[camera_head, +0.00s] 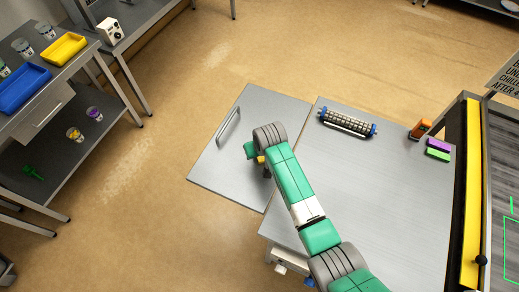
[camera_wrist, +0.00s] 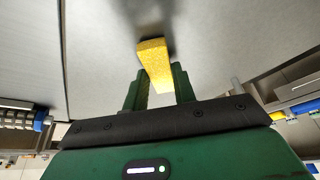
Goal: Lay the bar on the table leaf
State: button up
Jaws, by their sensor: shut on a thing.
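A yellow bar (camera_wrist: 155,62) is between the two fingers of my gripper (camera_wrist: 158,88) in the wrist view, and the gripper is shut on it. The bar sticks out beyond the fingertips toward a grey surface with a dark shadow at its far end; I cannot tell whether it touches. In the head view only a small yellow bit of the bar (camera_head: 261,160) shows beside my wrist, which hides most of the gripper. The table leaf (camera_head: 212,163) is the flat grey panel left of the main table, with my gripper over its right part.
A bar handle (camera_head: 229,127) sits on the leaf's left part. The main table (camera_head: 385,195) holds a roller (camera_head: 346,122), an orange item (camera_head: 419,129), and purple (camera_head: 438,145) and green (camera_head: 438,155) blocks. A shelf with blue (camera_head: 24,89) and yellow (camera_head: 63,49) trays stands left. The leaf's lower left is clear.

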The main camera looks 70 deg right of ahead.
jog(key=shift+f, duration=0.2)
jog(key=o, duration=1)
jog(key=p+v, duration=0.1)
jog(key=v, duration=1.1)
jog(key=shift+r, duration=0.15)
